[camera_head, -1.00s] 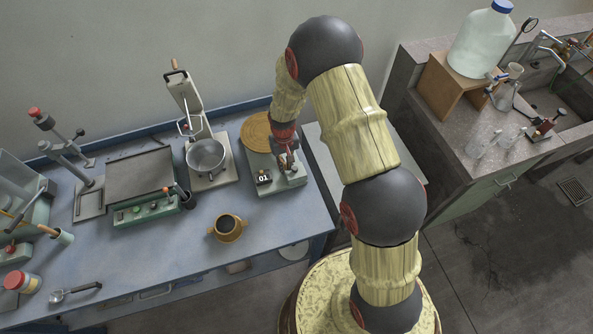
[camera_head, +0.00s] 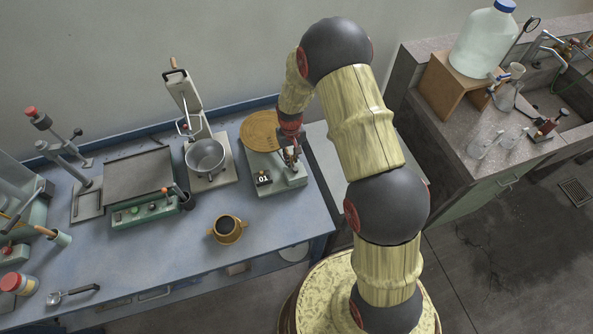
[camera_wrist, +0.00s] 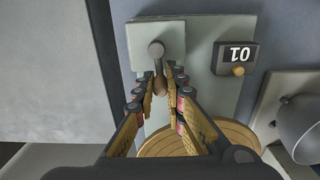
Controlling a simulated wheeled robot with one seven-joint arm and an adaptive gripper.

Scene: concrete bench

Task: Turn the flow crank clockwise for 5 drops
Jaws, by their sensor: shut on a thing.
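A pale grey-green box (camera_head: 262,187) stands at the right end of the blue bench, with a small dark counter display (camera_head: 263,179) on it. The display (camera_wrist: 237,53) appears upside down in the wrist view and seems to read 01. In the wrist view a crank with a round grey hub (camera_wrist: 156,48) and a brown handle (camera_wrist: 160,85) sits on the box. My gripper (camera_wrist: 161,80) is shut on the crank handle, one finger on each side. In the head view my gripper (camera_head: 291,155) covers most of the crank.
A round wooden board (camera_head: 258,131) lies behind the box. A press with a metal pot (camera_head: 205,156) stands to its left, and a mug (camera_head: 228,229) stands in front. A large jug (camera_head: 483,43) and glassware are on the right counter.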

